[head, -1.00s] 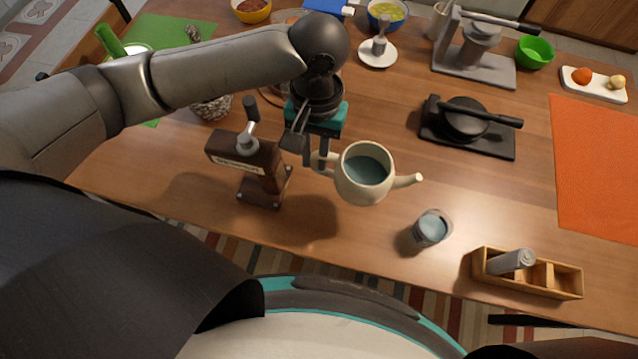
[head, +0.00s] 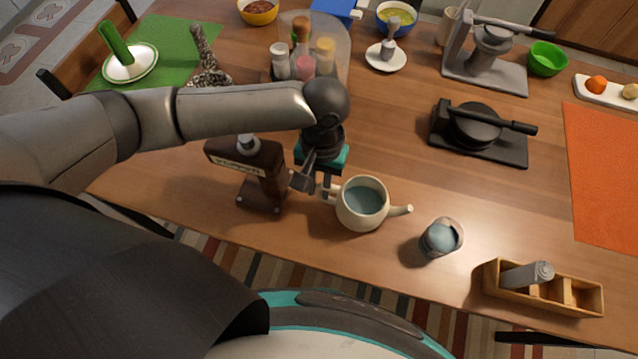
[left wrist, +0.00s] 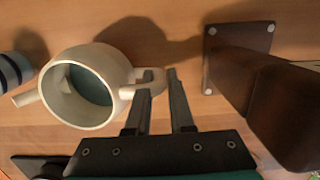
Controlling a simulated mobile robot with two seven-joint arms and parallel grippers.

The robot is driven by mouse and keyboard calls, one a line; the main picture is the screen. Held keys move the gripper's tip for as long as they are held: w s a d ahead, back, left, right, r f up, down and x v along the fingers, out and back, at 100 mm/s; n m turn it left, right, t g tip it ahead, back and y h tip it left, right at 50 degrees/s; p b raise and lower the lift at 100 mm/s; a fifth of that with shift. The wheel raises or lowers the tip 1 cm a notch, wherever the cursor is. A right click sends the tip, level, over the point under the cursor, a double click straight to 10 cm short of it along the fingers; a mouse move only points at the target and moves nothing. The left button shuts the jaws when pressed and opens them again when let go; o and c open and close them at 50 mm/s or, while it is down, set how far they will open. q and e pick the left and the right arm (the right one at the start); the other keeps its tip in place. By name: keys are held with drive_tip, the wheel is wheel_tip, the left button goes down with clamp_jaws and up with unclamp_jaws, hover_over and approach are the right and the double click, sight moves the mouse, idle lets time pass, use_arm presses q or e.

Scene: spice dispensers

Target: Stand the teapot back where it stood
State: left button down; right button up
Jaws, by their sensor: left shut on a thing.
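The cream teapot (head: 362,222) holds bluish-grey liquid and has its spout to the right in the head view. It also shows in the left wrist view (left wrist: 98,118). My left gripper (head: 326,187) is shut on the teapot's handle; its two fingers (left wrist: 160,82) reach the handle in the left wrist view. The teapot looks upright and low over the table (head: 300,240); I cannot tell whether its base touches the wood. A cup with similar liquid (head: 441,238) stands just right of the spout. My right gripper is not in view.
A brown dispenser (head: 262,190) stands close left of the gripper. A wooden box (head: 570,293) with a grey shaker is at the front right. A black press (head: 478,132) stands behind. Several spice jars (head: 303,60) are at the back. Bare wood lies between teapot and press.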

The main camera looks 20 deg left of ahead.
use_arm(q)
drive_tip(key=c, duration=1.2)
unclamp_jaws()
drive_tip(key=shift+f, duration=0.1)
drive_tip(key=shift+c, duration=0.2)
drive_tip(key=o, duration=0.5)
drive_tip(key=shift+c, duration=0.2)
wheel_tip(320, 180, up, 12)
drive_tip(key=w+p, duration=0.1)
drive_tip(key=p, duration=0.3)
drive_tip(key=shift+w, duration=0.25)
